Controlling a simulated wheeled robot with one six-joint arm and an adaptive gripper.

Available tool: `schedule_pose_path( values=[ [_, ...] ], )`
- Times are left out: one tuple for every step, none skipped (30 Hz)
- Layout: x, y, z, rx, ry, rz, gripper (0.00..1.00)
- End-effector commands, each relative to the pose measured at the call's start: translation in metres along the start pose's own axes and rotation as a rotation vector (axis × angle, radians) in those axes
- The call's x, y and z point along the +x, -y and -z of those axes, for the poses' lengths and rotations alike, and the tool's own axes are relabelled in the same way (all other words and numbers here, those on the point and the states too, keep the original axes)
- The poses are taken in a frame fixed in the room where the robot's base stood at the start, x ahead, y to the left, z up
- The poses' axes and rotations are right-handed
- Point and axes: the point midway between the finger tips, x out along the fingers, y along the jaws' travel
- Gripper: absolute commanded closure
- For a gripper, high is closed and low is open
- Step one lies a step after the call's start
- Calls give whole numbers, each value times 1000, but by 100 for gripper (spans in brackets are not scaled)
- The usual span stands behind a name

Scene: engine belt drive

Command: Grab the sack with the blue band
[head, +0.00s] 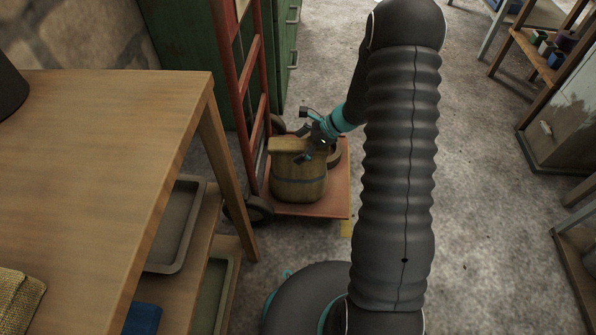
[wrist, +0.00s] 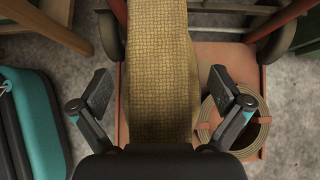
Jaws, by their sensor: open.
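The sack with the blue band (head: 298,187) stands upright on the red base plate of a hand truck in the head view. It is tan woven cloth with a dark bluish band around its lower body. My gripper (head: 318,147) is at the top right of the sack. In the wrist view the sack's top (wrist: 160,75) lies between the two open fingers of my gripper (wrist: 162,98), with a gap on each side. The band is out of sight there. I cannot tell how far the fingers are above the sack.
A wooden table (head: 110,130) stands at the left, a green cabinet (head: 185,50) behind.

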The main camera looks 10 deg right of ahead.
Motion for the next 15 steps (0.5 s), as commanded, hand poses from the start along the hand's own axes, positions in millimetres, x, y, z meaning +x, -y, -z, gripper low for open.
schedule_pose_path(
  values=[
    [-1, 0, 0, 0, 0, 1, 0],
    [-1, 0, 0, 0, 0, 1, 0],
    [-1, 0, 0, 0, 0, 1, 0],
    [-1, 0, 0, 0, 0, 1, 3],
    [-1, 0, 0, 0, 0, 1, 10],
    [-1, 0, 0, 0, 0, 0, 20],
    [-1, 0, 0, 0, 0, 0, 28],
    [-1, 0, 0, 0, 0, 0, 35],
    [-1, 0, 0, 0, 0, 0, 45],
    [-1, 0, 0, -1, 0, 0, 52],
    [-1, 0, 0, -1, -1, 1, 60],
    [0, 0, 0, -1, -1, 1, 70],
    [0, 0, 0, -1, -1, 0, 78],
    [0, 0, 0, -1, -1, 0, 85],
    [0, 0, 0, 0, -2, 0, 95]
  ],
)
